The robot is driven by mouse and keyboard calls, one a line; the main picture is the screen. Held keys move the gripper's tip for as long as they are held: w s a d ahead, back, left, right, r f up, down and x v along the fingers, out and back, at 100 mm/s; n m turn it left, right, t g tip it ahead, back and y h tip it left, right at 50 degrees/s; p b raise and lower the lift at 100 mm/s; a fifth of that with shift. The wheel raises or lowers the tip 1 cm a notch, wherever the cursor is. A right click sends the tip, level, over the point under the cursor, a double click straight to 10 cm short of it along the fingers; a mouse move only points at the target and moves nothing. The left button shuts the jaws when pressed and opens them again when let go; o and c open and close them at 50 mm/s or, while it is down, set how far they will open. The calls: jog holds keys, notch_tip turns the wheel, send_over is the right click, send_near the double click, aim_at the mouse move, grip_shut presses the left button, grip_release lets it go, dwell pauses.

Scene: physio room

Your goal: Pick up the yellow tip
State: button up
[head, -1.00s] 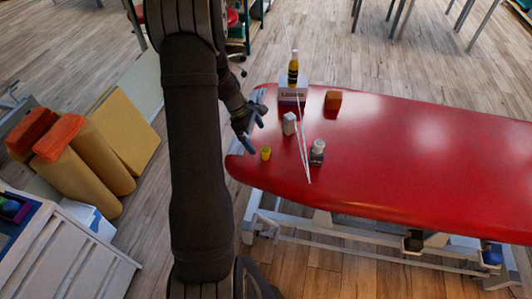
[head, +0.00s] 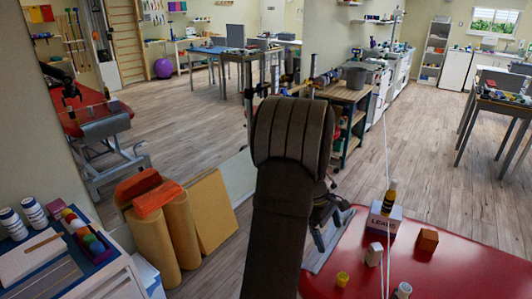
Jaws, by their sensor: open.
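The yellow tip (head: 342,279) is a small yellow cup-like piece standing on the red padded table (head: 455,270), near its left end at the bottom of the head view. My gripper (head: 327,225) is above and a little left of it, beyond the tip in the picture, and apart from it. My own arm hides part of the gripper. The jaws are open and I see nothing between them.
Near the tip stand a white-capped jar (head: 402,290), a grey-white block (head: 374,254), an orange-brown cube (head: 428,239) and a white box (head: 384,217) bearing a dark bottle (head: 390,197). A thin white line rises beside them. The table's right part is clear.

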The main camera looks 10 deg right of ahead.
dwell(0.4)
jog(key=c, duration=0.9)
jog(key=n+t+h, duration=0.1)
jog(key=n+t, duration=0.3)
jog(key=n, duration=0.8)
send_near(341, 277)
jog(key=x, duration=0.5)
jog(key=shift+f, duration=0.3)
jog(key=shift+t, duration=0.3)
jog(key=shift+x, duration=2.65)
